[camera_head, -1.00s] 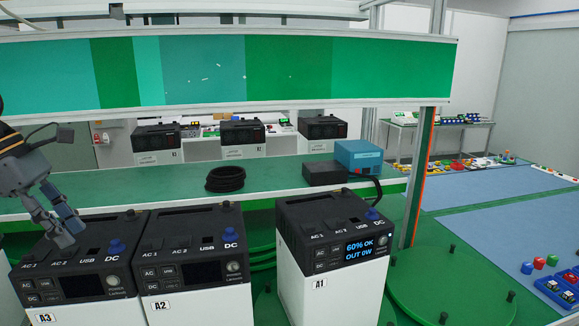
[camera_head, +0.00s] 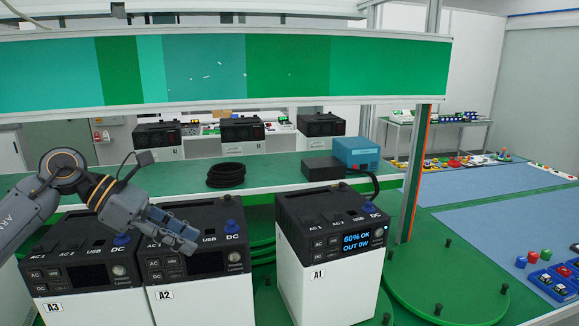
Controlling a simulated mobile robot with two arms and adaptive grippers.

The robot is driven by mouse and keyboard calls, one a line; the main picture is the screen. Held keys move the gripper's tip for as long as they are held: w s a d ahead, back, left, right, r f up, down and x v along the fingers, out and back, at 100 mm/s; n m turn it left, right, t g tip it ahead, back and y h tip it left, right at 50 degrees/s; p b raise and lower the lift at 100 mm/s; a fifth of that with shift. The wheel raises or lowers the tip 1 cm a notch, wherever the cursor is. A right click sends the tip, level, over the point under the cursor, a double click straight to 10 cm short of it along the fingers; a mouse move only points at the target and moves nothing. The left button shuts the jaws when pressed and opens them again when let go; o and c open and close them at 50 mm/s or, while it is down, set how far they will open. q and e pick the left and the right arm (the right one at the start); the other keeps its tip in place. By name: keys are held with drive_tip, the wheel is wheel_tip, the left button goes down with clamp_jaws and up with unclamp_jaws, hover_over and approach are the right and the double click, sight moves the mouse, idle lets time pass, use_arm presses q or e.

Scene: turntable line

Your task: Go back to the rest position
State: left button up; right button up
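My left gripper (camera_head: 172,232) comes in from the left in the head view. It is in front of and over the tops of the power stations A3 (camera_head: 80,279) and A2 (camera_head: 198,293), covering part of A2's top. I see nothing held in it, but its finger gap is hard to make out. The power station A1 (camera_head: 325,280) stands to the right, apart from A2, with its lit screen reading "60% OK OUT 0W". The screens of A2 and A3 are dark. My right gripper is out of view.
A green bench (camera_head: 275,179) behind holds a black cable coil (camera_head: 226,175) and a blue box (camera_head: 357,152). A green turntable (camera_head: 435,283) is at right, near a post (camera_head: 414,170). A blue mat (camera_head: 500,223) with small coloured parts lies farther right.

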use_arm(q)
drive_tip(key=d+r+n+t+h, duration=0.2)
drive_tip(key=d+n+t+h, duration=0.4)
drive_tip(key=d+n+h, duration=0.7)
drive_tip(key=s+a+f+n+t+y, duration=0.1)
drive_tip(key=a+f+n+t+y, duration=0.4)
drive_tip(key=f+n+y, duration=0.75)
drive_tip(key=s+a+f+n+t+y, duration=0.1)
drive_tip(key=a+f+n+t+y, duration=0.5)
drive_tip(key=n, duration=1)
drive_tip(key=s+a+f+n+g+y, duration=0.2)
drive_tip(key=s+f+n+g, duration=0.2)
drive_tip(key=s+f+g, duration=0.7)
drive_tip(key=s+a+f+n+g+y, duration=0.1)
drive_tip(key=s+f+n+g+y, duration=0.25)
drive_tip(key=s+f, duration=0.95)
drive_tip(key=s+f+g+h+b, duration=0.1)
drive_tip(key=s+f, duration=0.1)
drive_tip(key=f, duration=1.1)
drive_tip(key=s+f+g+b, duration=0.1)
drive_tip(key=s+f, duration=0.2)
drive_tip(key=f, duration=0.9)
drive_tip(key=s+a+f+g+b, duration=0.1)
drive_tip(key=s+a+f, duration=0.2)
drive_tip(key=s+f, duration=1.3)
wheel_tip(320, 180, down, 2)
drive_tip(key=shift+s+b, duration=0.3)
